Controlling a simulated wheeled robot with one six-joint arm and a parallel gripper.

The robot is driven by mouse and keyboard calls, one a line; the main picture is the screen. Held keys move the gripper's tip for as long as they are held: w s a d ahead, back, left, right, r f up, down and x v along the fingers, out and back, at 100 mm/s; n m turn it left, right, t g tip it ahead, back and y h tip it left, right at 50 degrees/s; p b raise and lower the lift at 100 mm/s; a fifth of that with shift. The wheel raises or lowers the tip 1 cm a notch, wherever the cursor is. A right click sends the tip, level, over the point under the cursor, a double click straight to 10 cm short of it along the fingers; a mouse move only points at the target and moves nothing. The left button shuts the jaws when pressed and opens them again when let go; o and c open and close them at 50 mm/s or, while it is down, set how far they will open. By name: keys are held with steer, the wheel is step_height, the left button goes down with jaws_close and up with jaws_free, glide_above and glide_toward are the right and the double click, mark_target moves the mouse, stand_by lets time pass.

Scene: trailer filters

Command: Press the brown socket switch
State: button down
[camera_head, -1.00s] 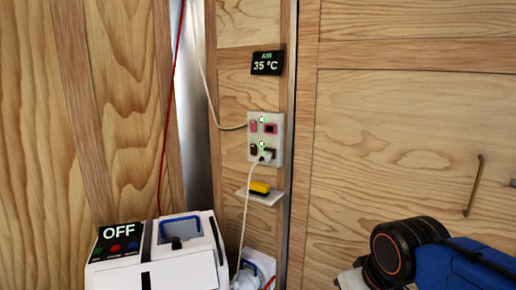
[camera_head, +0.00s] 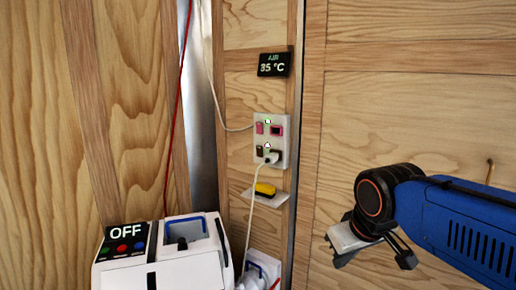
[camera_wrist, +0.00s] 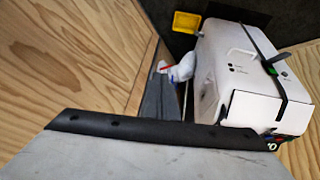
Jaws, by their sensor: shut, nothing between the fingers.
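The brown socket switch (camera_head: 261,151) is the small dark rocker at the lower left of a white wall panel (camera_head: 253,141). A white plug (camera_head: 270,157) with a cable sits in the brown socket beside it. A pink switch (camera_head: 260,128) is above, next to a pink-rimmed socket (camera_head: 277,130). My gripper (camera_head: 358,247) is in front of the right wall, to the right of and lower than the panel, clear of it. It is shut and empty. The wrist view does not show the switch; a grey plate with a black edge fills its lower part.
A white machine (camera_head: 165,270) with an OFF display stands below left; it also shows in the wrist view (camera_wrist: 250,65). A small shelf (camera_head: 280,198) holds a yellow object (camera_head: 265,189) under the panel. A temperature display (camera_head: 273,64) hangs above. A red cable hangs left.

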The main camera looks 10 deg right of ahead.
steer(key=w+a+r+n+t, duration=0.1)
steer(key=w+a+r, duration=0.4)
steer(key=w, duration=0.6)
steer(key=w+a+r+n, duration=0.3)
steer(key=w+a+r, duration=0.2)
steer(key=w+r, duration=0.5)
steer(key=w+a+r+n+t, duration=0.1)
steer(key=w+a+r, duration=0.4)
steer(key=w, duration=0.7)
step_height(320, 180, up, 3)
steer(key=shift+a+f+n+t+h, duration=0.1)
steer(key=shift+a+n+t+h, duration=0.2)
steer(key=shift+n, duration=0.3)
steer(key=shift+f, duration=0.1)
glide_toward(259, 152)
steer(key=shift+a+x, duration=0.2)
steer(key=shift+x, duration=1.15)
steer(key=shift+a+x, duration=0.15)
steer(key=shift+x, duration=1.2)
steer(key=shift+s+f, duration=0.15)
